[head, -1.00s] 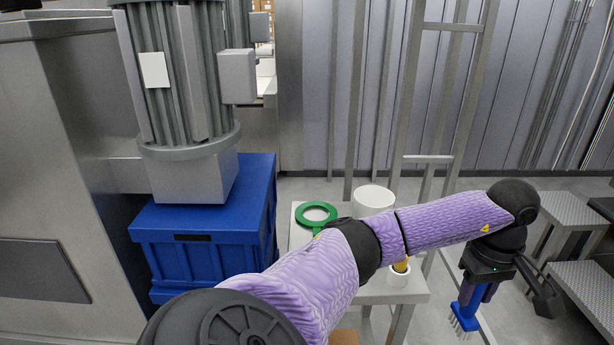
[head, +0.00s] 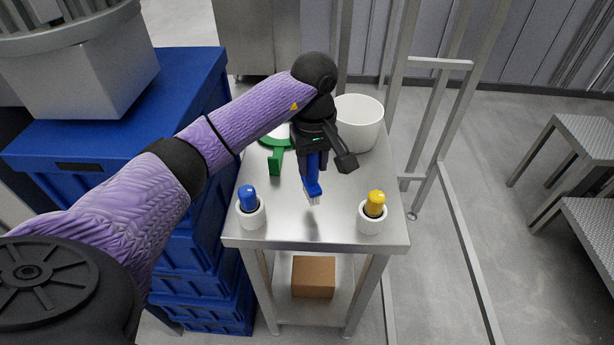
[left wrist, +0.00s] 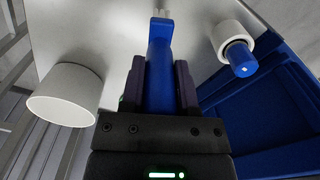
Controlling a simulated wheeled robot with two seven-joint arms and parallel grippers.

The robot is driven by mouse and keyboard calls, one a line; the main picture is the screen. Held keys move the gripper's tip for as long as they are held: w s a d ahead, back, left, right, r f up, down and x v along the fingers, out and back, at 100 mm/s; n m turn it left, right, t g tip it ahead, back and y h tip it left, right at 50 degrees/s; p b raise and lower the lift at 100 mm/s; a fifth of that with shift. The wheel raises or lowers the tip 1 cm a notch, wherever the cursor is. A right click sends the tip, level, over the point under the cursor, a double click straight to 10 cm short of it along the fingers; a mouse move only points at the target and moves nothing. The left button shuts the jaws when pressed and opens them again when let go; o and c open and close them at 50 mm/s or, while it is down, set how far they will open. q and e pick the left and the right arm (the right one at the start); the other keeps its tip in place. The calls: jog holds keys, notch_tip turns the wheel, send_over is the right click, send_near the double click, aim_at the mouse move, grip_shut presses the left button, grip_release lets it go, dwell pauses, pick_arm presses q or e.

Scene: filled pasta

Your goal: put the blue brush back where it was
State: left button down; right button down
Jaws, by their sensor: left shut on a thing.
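The blue brush (head: 313,188) hangs from my left gripper (head: 313,165), bristles down, above the steel table (head: 290,228). The jaws are shut on its handle, which also shows in the left wrist view (left wrist: 158,85). I cannot tell exactly how high the bristles are over the table top. A white cup (head: 251,215) with a blue-topped thing (head: 247,193) stands at the table's front left. Another white cup (head: 371,222) with a yellow-topped thing (head: 376,199) stands at the front right. My right gripper is not in view.
A large white pot (head: 360,120) stands at the back right of the table. Blue crates (head: 180,110) stand at the left. A cardboard box (head: 313,277) sits on the lower shelf.

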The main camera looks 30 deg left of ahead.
aim_at(312, 184)
pick_arm(q)
notch_tip(312, 184, down, 4)
jog(key=shift+f+b, duration=0.1)
jog(key=shift+b, duration=0.25)
jog(key=shift+c, duration=1.8)
grip_release()
notch_tip(312, 184, up, 12)
jog(key=shift+f+p, duration=0.25)
jog(key=shift+p, duration=0.9)
jog(key=shift+r, duration=0.4)
